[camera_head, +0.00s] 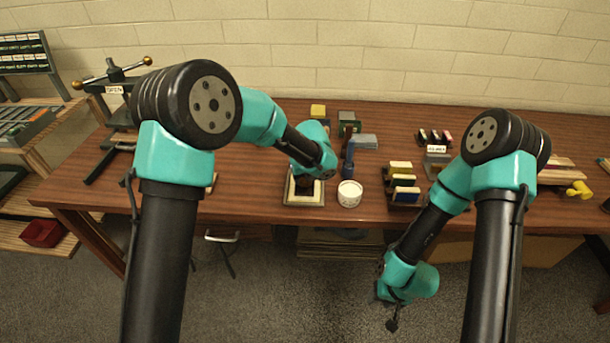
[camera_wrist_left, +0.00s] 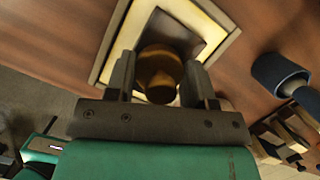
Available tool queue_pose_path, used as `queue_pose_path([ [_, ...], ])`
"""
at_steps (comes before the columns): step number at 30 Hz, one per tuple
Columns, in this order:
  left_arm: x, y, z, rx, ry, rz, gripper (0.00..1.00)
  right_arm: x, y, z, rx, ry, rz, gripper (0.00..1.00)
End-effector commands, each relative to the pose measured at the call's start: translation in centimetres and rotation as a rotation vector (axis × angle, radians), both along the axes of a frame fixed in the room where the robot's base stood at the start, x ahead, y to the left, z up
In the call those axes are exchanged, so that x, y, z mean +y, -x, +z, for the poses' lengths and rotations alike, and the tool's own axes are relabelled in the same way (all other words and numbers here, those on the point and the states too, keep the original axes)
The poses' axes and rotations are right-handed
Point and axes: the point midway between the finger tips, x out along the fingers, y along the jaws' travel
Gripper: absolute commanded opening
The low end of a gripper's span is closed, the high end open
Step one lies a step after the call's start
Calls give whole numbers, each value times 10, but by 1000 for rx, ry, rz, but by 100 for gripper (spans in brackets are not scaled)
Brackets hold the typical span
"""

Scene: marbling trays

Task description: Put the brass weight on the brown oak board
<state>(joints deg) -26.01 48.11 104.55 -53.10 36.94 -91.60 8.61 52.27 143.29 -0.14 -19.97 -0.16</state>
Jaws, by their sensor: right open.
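The brass weight (camera_wrist_left: 160,72) is between the fingers of my left gripper (camera_wrist_left: 158,85) in the left wrist view, with both fingers against its sides. My left gripper (camera_head: 304,178) points down over a pale-framed tray (camera_head: 290,200) near the table's front edge in the head view. The tray (camera_wrist_left: 108,50) shows a dark brown square (camera_wrist_left: 188,36) inside it, just beyond the weight; I cannot tell for sure that this is the brown oak board. Whether the weight touches anything below is hidden. My right gripper (camera_head: 392,324) is open and empty, hanging low in front of the table.
A white tub (camera_head: 350,194) stands right of the tray, with a blue upright tool (camera_head: 348,160) behind it. A rack of coloured blocks (camera_head: 403,183) is further right. A press (camera_head: 118,85) stands at the left. The tabletop near the right arm is partly clear.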

Motion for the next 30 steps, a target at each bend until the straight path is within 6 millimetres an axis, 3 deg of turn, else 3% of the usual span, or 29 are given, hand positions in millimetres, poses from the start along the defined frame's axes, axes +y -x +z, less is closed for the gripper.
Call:
queue_pose_path([
  [8,0,0,0,0,0,0,75,0,0,0,0,0,0,47],
  [20,-1,1,8,-1,1,-1,75,0,0,0,0,0,0,47],
  [30,-6,14,58,-4,2,-1,75,0,0,0,0,0,0,47],
])
